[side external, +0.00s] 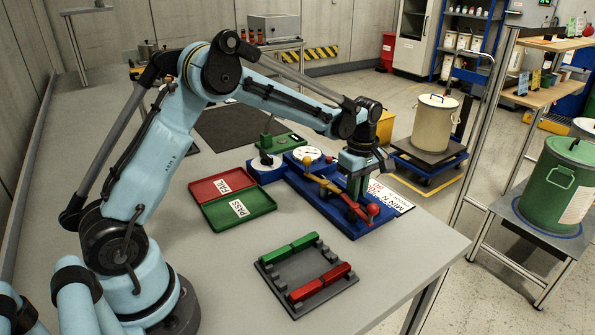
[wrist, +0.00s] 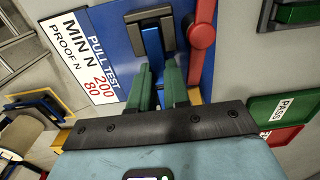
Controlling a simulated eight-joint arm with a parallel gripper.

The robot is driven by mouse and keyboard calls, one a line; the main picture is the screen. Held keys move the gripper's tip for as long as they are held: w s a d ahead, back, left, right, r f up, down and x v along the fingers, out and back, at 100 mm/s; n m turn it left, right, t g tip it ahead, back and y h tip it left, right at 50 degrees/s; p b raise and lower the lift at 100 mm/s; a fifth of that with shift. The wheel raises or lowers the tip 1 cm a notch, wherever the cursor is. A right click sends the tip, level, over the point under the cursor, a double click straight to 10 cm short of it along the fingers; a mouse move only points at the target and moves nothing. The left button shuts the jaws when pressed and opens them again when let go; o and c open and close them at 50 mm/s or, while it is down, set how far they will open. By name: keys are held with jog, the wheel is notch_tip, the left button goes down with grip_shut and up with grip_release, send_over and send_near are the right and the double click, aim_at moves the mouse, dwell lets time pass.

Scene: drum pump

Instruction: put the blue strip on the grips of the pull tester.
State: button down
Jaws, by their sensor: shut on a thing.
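The pull tester's blue base (side external: 345,222) stands near the bench's right edge, with a white dial (side external: 307,154), a yellow bar (side external: 322,183) and a red lever (side external: 350,204). My gripper (side external: 357,188) is low over its near end. In the wrist view, the green fingers of my gripper (wrist: 158,78) are shut on the blue strip (wrist: 152,42). The strip's far end reaches a dark grey bracket-like grip (wrist: 149,18) on the tester; I cannot tell whether it is seated there. The red lever (wrist: 201,36) is just right of the strip. The strip's near end is hidden by my gripper.
A green PASS tray (side external: 240,209) and red FAIL tray (side external: 221,184) lie left of the tester. A dark rack (side external: 303,282) with green and red blocks is in front. A printed sign (wrist: 88,50) lies beside the tester. Bench space at front right is clear.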

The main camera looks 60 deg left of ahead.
dwell(0.3)
jog(key=c, duration=1.1)
grip_release()
jog(key=shift+o, duration=0.7)
jog(key=shift+s, duration=0.1)
jog(key=shift+o, duration=0.5)
jog(key=shift+r, duration=4)
